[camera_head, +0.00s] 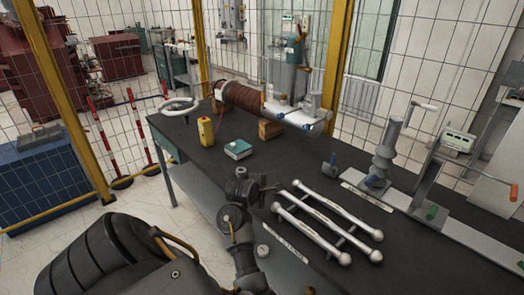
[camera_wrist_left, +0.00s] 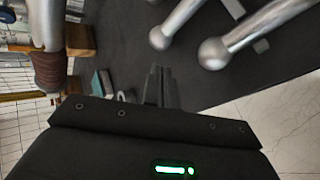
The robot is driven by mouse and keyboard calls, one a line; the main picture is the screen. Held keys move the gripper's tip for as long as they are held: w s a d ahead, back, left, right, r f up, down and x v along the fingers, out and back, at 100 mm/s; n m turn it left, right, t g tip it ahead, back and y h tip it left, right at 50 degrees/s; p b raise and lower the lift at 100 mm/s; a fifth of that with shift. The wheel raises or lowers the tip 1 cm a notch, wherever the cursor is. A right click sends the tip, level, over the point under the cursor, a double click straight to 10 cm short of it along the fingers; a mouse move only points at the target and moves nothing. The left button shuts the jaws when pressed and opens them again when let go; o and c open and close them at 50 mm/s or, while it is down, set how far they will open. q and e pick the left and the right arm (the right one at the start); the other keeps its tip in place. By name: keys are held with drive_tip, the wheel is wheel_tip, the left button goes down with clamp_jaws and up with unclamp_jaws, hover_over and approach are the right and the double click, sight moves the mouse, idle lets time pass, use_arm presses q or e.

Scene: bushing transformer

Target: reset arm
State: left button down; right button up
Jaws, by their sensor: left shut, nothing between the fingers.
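My left arm reaches in from the lower left in the head view. My left gripper (camera_head: 274,187) is over the near edge of the dark table (camera_head: 300,165), left of the silver ball-ended rods (camera_head: 330,208). In the left wrist view the two dark fingers of my left gripper (camera_wrist_left: 159,72) are together with nothing between them. The ball ends of the rods (camera_wrist_left: 215,52) show ahead and to the right there. My right gripper is not in view.
A teal box (camera_head: 238,149), a yellow device (camera_head: 205,131) and a brown ribbed bushing (camera_head: 245,97) on wooden blocks (camera_head: 270,129) occupy the far table. A grey insulator (camera_head: 384,150) stands at the right. Yellow-framed mesh fencing (camera_head: 60,100) encloses the area. The table middle is clear.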

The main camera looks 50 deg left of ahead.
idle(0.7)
use_arm(q)
drive_tip(key=s+d+f+m, duration=0.1)
drive_tip(key=m, duration=0.1)
drive_tip(key=s+d+m+g, duration=0.1)
drive_tip(key=s+d+m, duration=0.1)
drive_tip(key=m, duration=0.1)
drive_tip(key=s+d+f+m, duration=0.1)
drive_tip(key=m, duration=0.1)
drive_tip(key=shift+s+d+f+m+g, duration=0.2)
drive_tip(key=shift+f+m+g, duration=0.1)
drive_tip(key=s+d+f+m+g+h, duration=0.2)
drive_tip(key=s+d+f+m, duration=0.3)
drive_tip(key=s+d+m, duration=0.6)
drive_tip(key=s+d+f+m+g+h, duration=0.2)
drive_tip(key=s+d+f+m+g, duration=0.15)
drive_tip(key=s+d+m, duration=0.65)
wheel_tip(320, 180, down, 26)
drive_tip(key=s+d+n, duration=0.2)
drive_tip(key=s, duration=0.1)
drive_tip(key=s+a+f+g, duration=0.1)
drive_tip(key=s+a+f, duration=0.2)
drive_tip(key=s+f, duration=1.3)
drive_tip(key=shift+s+f+m, duration=0.15)
drive_tip(key=shift+m, duration=0.15)
